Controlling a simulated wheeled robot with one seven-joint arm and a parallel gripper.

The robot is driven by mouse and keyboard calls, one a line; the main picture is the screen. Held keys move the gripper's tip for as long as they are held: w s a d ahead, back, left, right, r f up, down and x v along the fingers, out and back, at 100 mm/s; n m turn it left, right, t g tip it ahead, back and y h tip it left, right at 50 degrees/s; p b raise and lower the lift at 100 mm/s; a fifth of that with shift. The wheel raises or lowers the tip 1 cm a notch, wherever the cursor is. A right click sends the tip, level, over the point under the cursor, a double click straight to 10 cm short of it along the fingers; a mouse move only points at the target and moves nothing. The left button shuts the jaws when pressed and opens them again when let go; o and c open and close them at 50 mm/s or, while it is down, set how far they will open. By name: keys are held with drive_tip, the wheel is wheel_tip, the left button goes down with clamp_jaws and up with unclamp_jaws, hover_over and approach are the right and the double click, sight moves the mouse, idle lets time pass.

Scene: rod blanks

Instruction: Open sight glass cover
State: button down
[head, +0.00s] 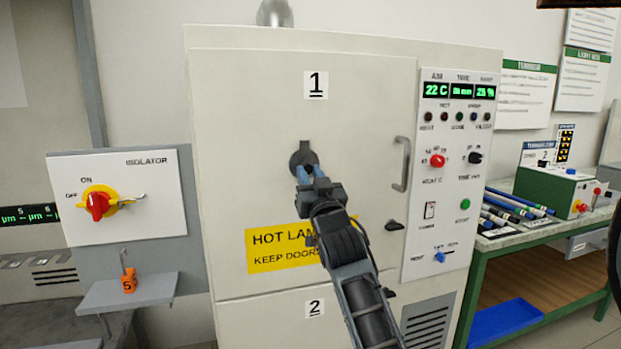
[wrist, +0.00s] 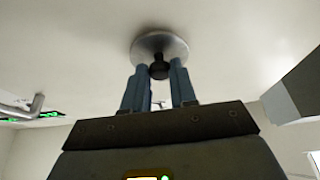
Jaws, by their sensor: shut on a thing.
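The sight glass cover (head: 303,155) is a small dark round plate with a short tab at its top, on the upper door of the cream cabinet. In the wrist view its disc (wrist: 160,44) looks pale grey, with a dark knob (wrist: 159,69) standing out from it. My gripper (head: 309,173) reaches up to the cover from below right. In the wrist view my gripper (wrist: 160,78) has its two blue fingers on either side of the knob, shut on it. The disc lies over the door; any glass behind it is hidden.
The cabinet door (head: 240,130) has a vertical handle (head: 402,163) and a dark latch (head: 394,225) at its right. A control panel (head: 451,180) stands right of it. An isolator box (head: 150,215) is at the left, and a green bench (head: 470,275) at the right.

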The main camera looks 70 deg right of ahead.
sight(295, 164)
drive_tip(key=shift+w+a+f+b, duration=0.1)
drive_tip(key=shift+b, duration=0.2)
drive_tip(key=m+g+b, duration=0.1)
drive_tip(key=m+b, duration=0.2)
drive_tip(key=w+a+m+g+h+b, duration=0.1)
drive_tip(key=m+b, duration=0.2)
drive_tip(key=b, duration=0.1)
drive_tip(key=w+a+m+g+h+b, duration=0.1)
drive_tip(key=m+g+b, duration=0.1)
drive_tip(key=m+b, duration=0.1)
drive_tip(key=shift+w+r+b, duration=0.15)
drive_tip(key=shift+r+b, duration=0.1)
drive_tip(key=shift+b, duration=0.5)
drive_tip(key=m+g+b, duration=0.1)
drive_tip(key=m, duration=0.1)
drive_tip(key=w+r+m+b, duration=0.1)
drive_tip(key=m, duration=0.1)
drive_tip(key=a+r+m+g+b, duration=0.1)
drive_tip(key=shift+w+m+g+b, duration=0.15)
drive_tip(key=shift+m+g+b, duration=0.15)
drive_tip(key=shift+m, duration=0.1)
drive_tip(key=shift+w+a+r+m+g+y+b, duration=0.15)
drive_tip(key=shift+r+m+g+b, duration=0.25)
drive_tip(key=shift+m, duration=0.55)
drive_tip(key=shift+w+a+r+m+g+y+b, duration=0.1)
drive_tip(key=shift+r+m+g+y+b, duration=0.3)
drive_tip(key=shift+m, duration=0.55)
drive_tip(key=shift+r, duration=0.15)
drive_tip(key=c, duration=0.9)
unclamp_jaws()
